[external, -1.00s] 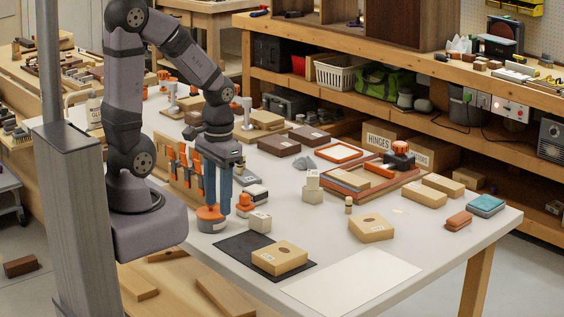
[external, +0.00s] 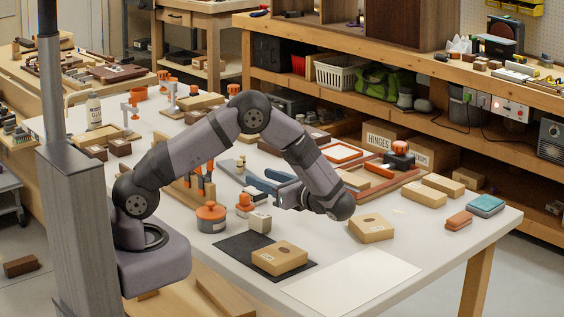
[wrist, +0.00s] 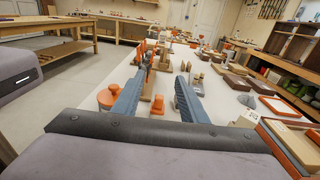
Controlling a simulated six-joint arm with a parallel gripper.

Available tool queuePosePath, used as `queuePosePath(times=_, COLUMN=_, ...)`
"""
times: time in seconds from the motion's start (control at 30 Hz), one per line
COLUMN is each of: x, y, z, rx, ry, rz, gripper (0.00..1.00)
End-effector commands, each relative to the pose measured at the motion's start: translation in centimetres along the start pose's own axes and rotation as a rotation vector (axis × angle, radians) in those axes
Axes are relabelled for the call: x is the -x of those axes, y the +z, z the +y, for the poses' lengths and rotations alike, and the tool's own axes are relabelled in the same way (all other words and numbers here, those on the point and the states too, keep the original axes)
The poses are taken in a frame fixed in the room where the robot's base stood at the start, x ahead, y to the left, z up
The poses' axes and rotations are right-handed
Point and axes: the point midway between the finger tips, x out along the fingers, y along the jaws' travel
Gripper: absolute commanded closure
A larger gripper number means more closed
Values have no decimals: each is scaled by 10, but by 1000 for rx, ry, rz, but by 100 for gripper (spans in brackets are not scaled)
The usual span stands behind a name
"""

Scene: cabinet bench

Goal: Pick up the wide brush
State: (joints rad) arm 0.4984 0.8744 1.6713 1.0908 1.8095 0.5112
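I cannot pick out the wide brush for certain in either view. My gripper (external: 257,176) is held nearly level above the middle of the white table, its blue fingers pointing left and away. In the wrist view my gripper (wrist: 160,75) has its two fingers well apart with nothing held between them. An orange-topped piece (wrist: 157,105) shows beyond and below the gap. In the external view my gripper and forearm hide part of the table behind them.
An orange-lidded tin (external: 211,215), a pale block (external: 259,222) and an orange-topped piece (external: 244,203) stand near my gripper. A wooden block (external: 279,258) lies on a black mat (external: 238,246). A wooden rack with orange-handled tools (external: 196,188) stands at left. A white sheet (external: 355,280) lies at front.

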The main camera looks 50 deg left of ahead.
Motion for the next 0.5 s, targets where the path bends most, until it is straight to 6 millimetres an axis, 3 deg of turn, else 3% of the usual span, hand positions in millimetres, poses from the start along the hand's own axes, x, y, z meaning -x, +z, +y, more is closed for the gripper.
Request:
queuePosePath(times=0.3, x=10, y=-2, z=-8, rx=-13, ry=-33, rz=-59, gripper=61)
queuePosePath(times=0.5, x=8, y=-22, z=-8, rx=-16, ry=-32, rz=-60, gripper=61)
